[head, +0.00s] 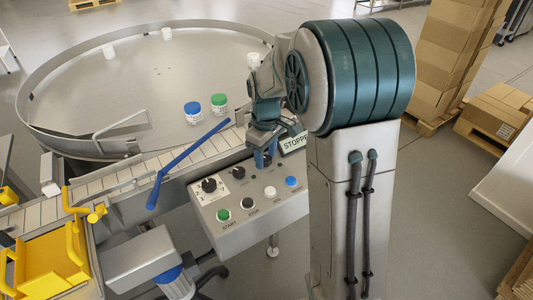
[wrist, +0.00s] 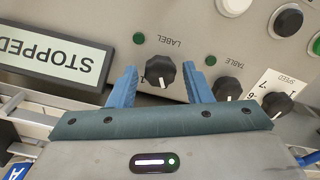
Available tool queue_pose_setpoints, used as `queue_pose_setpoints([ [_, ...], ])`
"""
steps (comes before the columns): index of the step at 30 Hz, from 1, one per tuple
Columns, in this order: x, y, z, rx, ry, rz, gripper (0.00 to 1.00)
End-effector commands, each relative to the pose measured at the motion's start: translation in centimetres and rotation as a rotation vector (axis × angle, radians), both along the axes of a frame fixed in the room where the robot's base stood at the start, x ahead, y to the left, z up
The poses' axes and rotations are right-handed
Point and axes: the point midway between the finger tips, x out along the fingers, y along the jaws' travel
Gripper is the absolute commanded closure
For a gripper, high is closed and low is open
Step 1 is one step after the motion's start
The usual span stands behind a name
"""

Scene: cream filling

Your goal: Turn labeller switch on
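The labeller switch is a black rotary knob marked LABEL (wrist: 160,71) on the grey control panel (head: 228,221). In the wrist view its white pointer mark faces the lower edge of the picture, and a green lamp (wrist: 138,38) sits beside its label. My gripper (wrist: 161,80) is open, with one blue finger on each side of the knob; small gaps show, and I cannot tell how deep the fingers reach. In the head view my gripper (head: 263,159) is at the panel's upper part and hides the LABEL knob.
The TABLE knob (wrist: 228,88) is close to one finger, with the SPEED knob (wrist: 277,103) beyond it. A display (wrist: 50,60) reads STOPPED. Push buttons, including a green START (head: 224,215), line the panel's front. A blue bar (head: 180,160) rises left of the panel.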

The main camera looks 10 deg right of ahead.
Motion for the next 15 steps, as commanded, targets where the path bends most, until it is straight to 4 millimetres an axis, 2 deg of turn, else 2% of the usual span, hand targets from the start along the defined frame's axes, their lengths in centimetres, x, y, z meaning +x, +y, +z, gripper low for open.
queue_pose_setpoints([
  [1, 0.01, 0.01, 0.02, 0.0, 0.0, 0.0, 0.7],
  [3, 0.01, 0.01, 0.02, 0.0, 0.0, 0.0, 0.9],
  [4, 0.01, 0.01, 0.03, 0.0, 0.0, 0.0, 0.93],
  [15, 0.02, 0.01, 0.07, -0.001, -0.001, -0.046, 0.92],
])
